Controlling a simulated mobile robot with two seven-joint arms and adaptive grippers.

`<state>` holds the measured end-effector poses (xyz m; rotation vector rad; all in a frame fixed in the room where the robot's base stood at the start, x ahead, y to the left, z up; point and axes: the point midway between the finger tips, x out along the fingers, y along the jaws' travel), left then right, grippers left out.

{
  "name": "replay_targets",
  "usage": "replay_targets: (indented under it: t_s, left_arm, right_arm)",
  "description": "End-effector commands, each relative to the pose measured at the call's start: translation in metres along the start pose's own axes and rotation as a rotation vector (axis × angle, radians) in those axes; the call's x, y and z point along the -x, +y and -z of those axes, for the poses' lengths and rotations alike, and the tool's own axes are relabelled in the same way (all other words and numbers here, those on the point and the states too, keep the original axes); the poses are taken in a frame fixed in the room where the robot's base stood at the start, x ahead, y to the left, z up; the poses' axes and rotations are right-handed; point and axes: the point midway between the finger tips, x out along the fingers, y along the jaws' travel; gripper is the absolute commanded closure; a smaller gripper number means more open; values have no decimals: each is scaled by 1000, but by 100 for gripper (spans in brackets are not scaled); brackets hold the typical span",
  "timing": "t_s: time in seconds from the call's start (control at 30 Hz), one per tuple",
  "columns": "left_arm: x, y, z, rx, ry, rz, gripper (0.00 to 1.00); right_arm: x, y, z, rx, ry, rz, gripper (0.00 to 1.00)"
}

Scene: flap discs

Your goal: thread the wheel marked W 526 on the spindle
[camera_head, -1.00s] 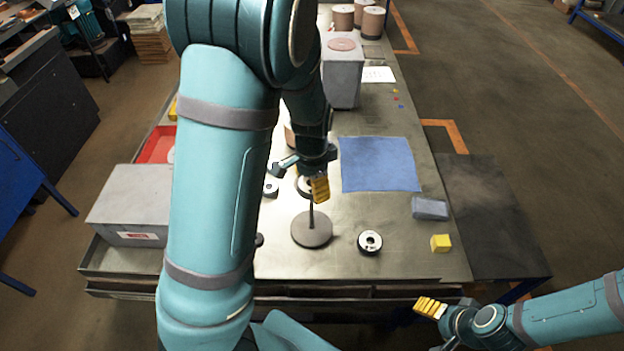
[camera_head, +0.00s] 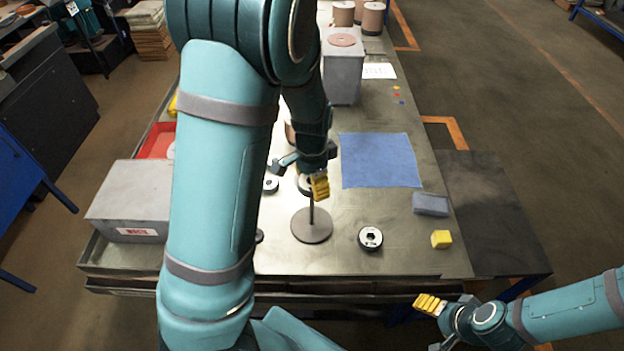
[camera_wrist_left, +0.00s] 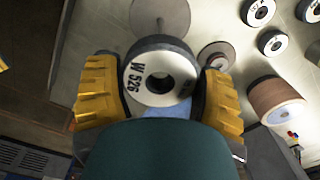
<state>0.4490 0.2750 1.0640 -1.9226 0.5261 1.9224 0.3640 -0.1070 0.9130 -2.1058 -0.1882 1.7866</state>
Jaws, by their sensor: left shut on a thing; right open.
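The wheel marked W 526 (camera_wrist_left: 152,78) is a pale ring with a dark rim and a central hole. My left gripper (camera_wrist_left: 155,92) is shut on it, with a yellow finger on each side. In the head view, my left gripper (camera_head: 318,186) is just above the spindle (camera_head: 312,216), a thin upright rod on a round grey base (camera_head: 312,232). The held wheel (camera_head: 304,186) is partly hidden there by the fingers. I cannot tell whether the wheel's hole lines up with the rod. My right gripper (camera_head: 432,306) is open and empty at the table's front edge.
A loose wheel (camera_head: 370,239) lies right of the spindle, and another (camera_head: 270,186) lies to its left. A blue cloth (camera_head: 378,162), grey block (camera_head: 430,204) and yellow cube (camera_head: 441,239) are on the right. A grey box (camera_head: 130,205) stands at left. My left arm hides part of the table.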

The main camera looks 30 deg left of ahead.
Motion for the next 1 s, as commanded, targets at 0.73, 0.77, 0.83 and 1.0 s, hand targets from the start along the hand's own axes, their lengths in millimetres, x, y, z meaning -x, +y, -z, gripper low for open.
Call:
replay_targets:
  t_s: [0.73, 0.77, 0.83, 1.0]
  left_arm:
    - [-18, 0, 0, -1, 1, 0, 73]
    - [-18, 0, 0, 0, 1, 0, 73]
    - [-20, 0, 0, 0, 1, 0, 73]
    - [-23, 0, 0, 0, 1, 0, 73]
  right_arm:
    - [-13, 5, -2, 0, 0, 0, 28]
    - [-13, 5, -2, 0, 0, 0, 28]
    - [-14, 6, -2, 0, 0, 0, 28]
    - [-16, 6, -2, 0, 0, 0, 28]
